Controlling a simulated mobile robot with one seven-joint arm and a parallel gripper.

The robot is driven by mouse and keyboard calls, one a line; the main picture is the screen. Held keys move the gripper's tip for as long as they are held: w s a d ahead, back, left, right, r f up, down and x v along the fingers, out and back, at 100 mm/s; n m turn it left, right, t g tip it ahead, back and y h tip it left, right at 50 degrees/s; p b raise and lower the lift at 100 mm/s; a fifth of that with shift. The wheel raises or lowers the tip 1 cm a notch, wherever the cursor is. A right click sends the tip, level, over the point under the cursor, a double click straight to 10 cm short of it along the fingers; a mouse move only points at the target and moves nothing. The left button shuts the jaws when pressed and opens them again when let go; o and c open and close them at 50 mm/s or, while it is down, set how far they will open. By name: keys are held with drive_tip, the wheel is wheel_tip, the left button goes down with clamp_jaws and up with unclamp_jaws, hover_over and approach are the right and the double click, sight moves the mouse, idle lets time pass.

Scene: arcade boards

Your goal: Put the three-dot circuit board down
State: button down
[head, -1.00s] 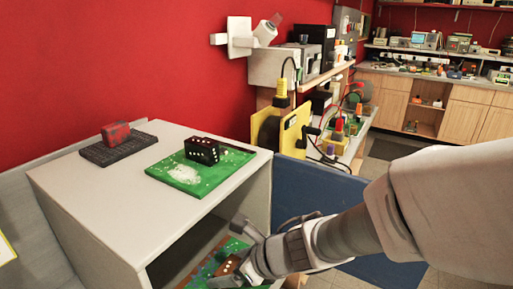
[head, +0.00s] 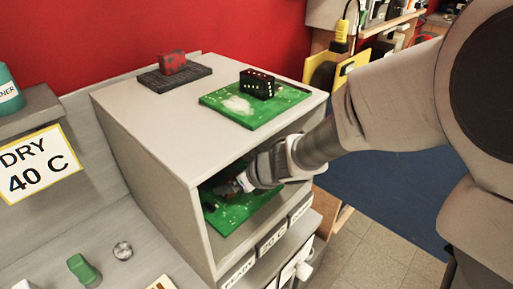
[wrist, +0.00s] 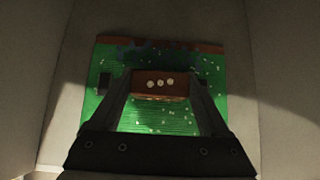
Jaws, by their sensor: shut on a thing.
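The three-dot circuit board (head: 232,214) is green, inside the open compartment of the grey cabinet. In the wrist view the board (wrist: 85,118) shows a brown block (wrist: 160,78) with three pale dots in a row. My gripper (wrist: 165,92) is shut on that block, one finger at each side. In the head view my gripper (head: 240,184) reaches into the compartment from the right. The board appears level and close to the compartment floor; I cannot tell whether it touches. My gripper and the compartment's top hide part of it.
Another green board (head: 225,98) with a black many-dotted block lies on the cabinet top (head: 160,115). A dark board (head: 155,80) with a red block is behind it. Labelled drawers (head: 270,240) sit below the opening. A grey panel with a DRY 40 C sign (head: 38,170) stands left.

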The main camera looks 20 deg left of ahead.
drive_tip(key=shift+f+b, duration=0.2)
drive_tip(key=shift+b, duration=0.1)
unclamp_jaws()
drive_tip(key=shift+r, duration=0.1)
drive_tip(key=shift+r, duration=0.1)
drive_tip(key=shift+d+r+p, duration=0.1)
drive_tip(key=shift+r+p, duration=0.15)
drive_tip(key=shift+p, duration=0.2)
drive_tip(key=p+v, duration=0.1)
drive_tip(key=v, duration=0.2)
drive_tip(key=shift+r, duration=0.15)
drive_tip(key=s+d, duration=0.1)
drive_tip(key=d, duration=0.2)
drive_tip(key=s+d+b, duration=0.1)
drive_tip(key=s+d, duration=0.1)
drive_tip(key=d, duration=0.1)
drive_tip(key=s+d, duration=0.2)
drive_tip(key=d, duration=0.1)
drive_tip(key=shift+d+f, duration=0.15)
drive_tip(key=shift+f, duration=0.25)
drive_tip(key=shift+s+d, duration=0.3)
drive_tip(key=shift+d, duration=0.3)
